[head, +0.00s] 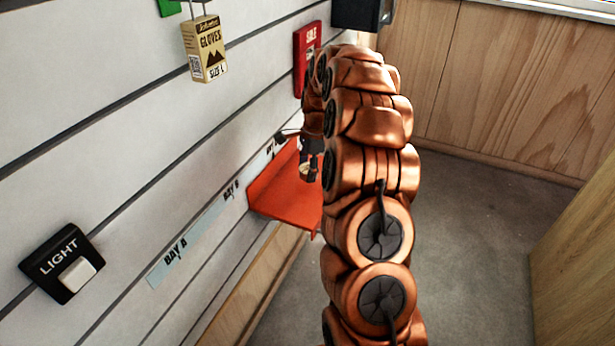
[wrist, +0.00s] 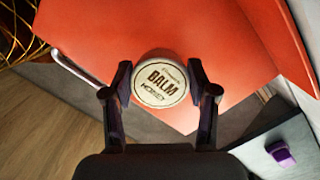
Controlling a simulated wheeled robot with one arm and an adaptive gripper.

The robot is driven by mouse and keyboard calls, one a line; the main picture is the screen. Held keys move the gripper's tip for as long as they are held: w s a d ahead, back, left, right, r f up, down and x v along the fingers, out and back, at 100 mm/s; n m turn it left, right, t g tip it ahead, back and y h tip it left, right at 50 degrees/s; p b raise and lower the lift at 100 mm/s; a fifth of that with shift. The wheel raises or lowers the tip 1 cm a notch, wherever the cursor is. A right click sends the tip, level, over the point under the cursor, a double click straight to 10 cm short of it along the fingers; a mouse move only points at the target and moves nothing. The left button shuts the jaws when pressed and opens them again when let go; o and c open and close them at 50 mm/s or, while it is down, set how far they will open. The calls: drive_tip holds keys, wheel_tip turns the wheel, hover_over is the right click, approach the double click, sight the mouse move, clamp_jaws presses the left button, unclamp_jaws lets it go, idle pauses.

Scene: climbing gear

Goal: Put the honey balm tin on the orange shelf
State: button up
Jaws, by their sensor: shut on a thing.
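The honey balm tin (wrist: 161,80) is round with a pale lid reading "BALM" and "HONEY". My gripper (wrist: 160,88) is shut on it, one finger on each side. The orange shelf (wrist: 225,40) spreads behind and beneath the tin in the wrist view, and the tin overlaps it near its front edge. I cannot tell whether the tin touches the shelf or is held above it. In the head view the orange shelf (head: 272,200) juts from the slatted wall, partly hidden by my arm. My gripper (head: 308,160) shows small over it there.
A light switch (head: 62,264) is at lower left. In the wrist view a metal rod (wrist: 78,69) and gold wire mesh (wrist: 18,35) lie left, and a purple item (wrist: 281,153) right.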

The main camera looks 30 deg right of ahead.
drive_tip(key=shift+f, duration=1.5)
drive_tip(key=shift+f, duration=0.1)
drive_tip(key=o, duration=1.2)
drive_tip(key=r, duration=0.4)
drive_tip(key=d+r, duration=0.1)
drive_tip(key=r, duration=0.7)
drive_tip(key=shift+s+d+r+p, duration=0.1)
drive_tip(key=shift+s+d+p, duration=0.15)
drive_tip(key=shift+d+p, duration=0.1)
